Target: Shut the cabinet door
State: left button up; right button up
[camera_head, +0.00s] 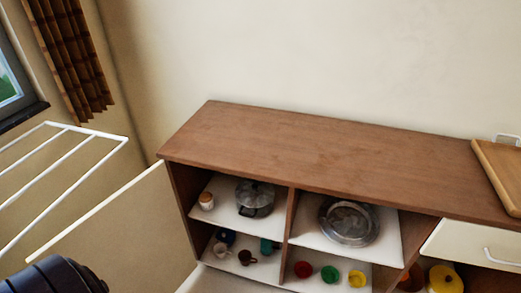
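A wooden cabinet (320,150) with a brown top stands against the wall, its left part open. Its left door (130,230), a pale panel with a white top edge, stands swung wide open out to the left. The open shelves show a pot (255,198), a jar (206,201), a metal dish (348,220) and several small coloured cups (329,274). A dark rounded part of my own arm shows at the lower left, in front of the door's lower end. Neither gripper is in view.
A white drying rack (65,165) stands left of the door. A wooden tray (500,170) rests on the cabinet top at the right, above a white drawer (475,243) with a handle. A yellow pot (445,279) sits below the drawer. Most of the cabinet top is clear.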

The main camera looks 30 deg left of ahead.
aim_at(136, 240)
jog(key=u, duration=1.2)
